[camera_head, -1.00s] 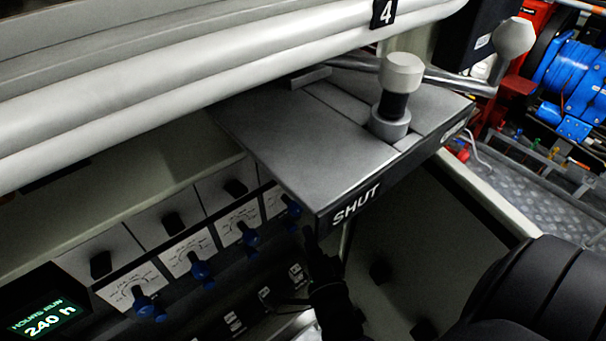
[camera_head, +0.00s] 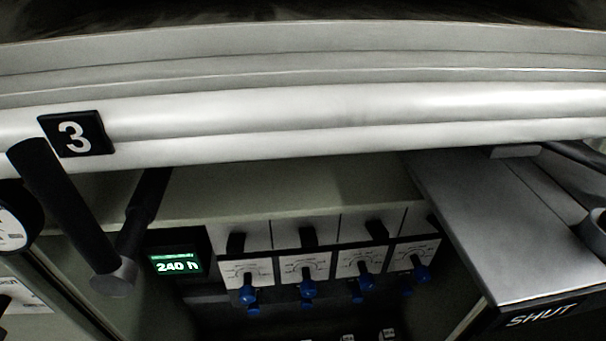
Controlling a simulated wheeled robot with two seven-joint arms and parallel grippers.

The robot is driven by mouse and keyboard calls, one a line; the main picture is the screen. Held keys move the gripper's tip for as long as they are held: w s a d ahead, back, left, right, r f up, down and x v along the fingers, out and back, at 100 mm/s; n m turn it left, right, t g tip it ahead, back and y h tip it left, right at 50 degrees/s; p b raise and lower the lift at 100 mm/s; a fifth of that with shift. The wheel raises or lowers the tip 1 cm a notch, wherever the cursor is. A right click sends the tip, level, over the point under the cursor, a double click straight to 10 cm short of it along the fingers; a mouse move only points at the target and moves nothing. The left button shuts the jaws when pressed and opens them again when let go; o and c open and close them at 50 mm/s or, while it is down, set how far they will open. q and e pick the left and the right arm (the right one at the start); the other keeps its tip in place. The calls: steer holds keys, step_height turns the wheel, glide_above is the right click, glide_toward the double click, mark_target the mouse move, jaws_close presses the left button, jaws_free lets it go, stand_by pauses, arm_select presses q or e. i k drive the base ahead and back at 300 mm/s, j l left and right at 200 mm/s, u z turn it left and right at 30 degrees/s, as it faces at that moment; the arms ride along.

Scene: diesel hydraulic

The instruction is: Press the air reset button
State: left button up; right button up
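I cannot make out an air reset button in this view. A control panel (camera_head: 270,235) under the light pipes carries a row of black knobs with white dial plates below them. Several blue knobs (camera_head: 307,290) sit along the lower edge of the dials. A small green-lit display (camera_head: 176,263) reading "240 h" is left of the dials. Neither of my grippers shows in the head view.
A grey box top marked SHUT (camera_head: 543,315) juts out at the right. A dark lever (camera_head: 70,205) with a grey end stands at the left, near a partly cut-off gauge (camera_head: 12,222). Thick light pipes with a "3" plate (camera_head: 75,135) cross above.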

mark_target(407, 290)
steer(key=z, duration=1.05)
